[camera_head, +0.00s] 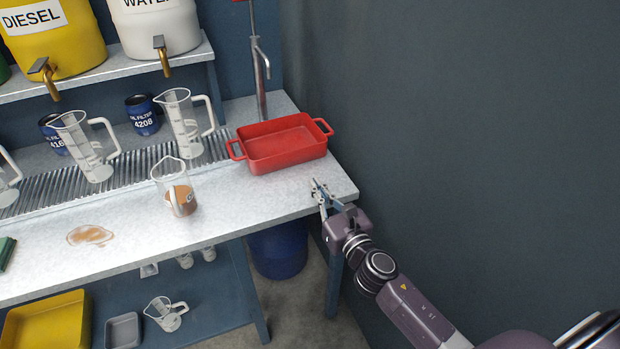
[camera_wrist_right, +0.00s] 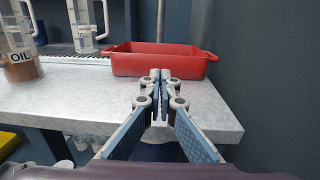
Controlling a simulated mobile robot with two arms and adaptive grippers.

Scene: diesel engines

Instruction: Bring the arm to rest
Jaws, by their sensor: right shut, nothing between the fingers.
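My right gripper (camera_head: 318,186) is at the right front corner of the workbench (camera_head: 240,205), with its fingertips in front of the red tray. In the right wrist view its fingers (camera_wrist_right: 160,76) are together with nothing between them. The right arm comes in from the lower right. My left gripper does not show in either view.
A red tray (camera_head: 283,145) stands empty at the bench's right end; a beaker of brown liquid (camera_head: 178,190) stands left of it. Clear jugs (camera_head: 186,125) stand on the ribbed rack. A brown spill (camera_head: 90,236) lies on the bench. A dark wall (camera_head: 480,120) bounds the right.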

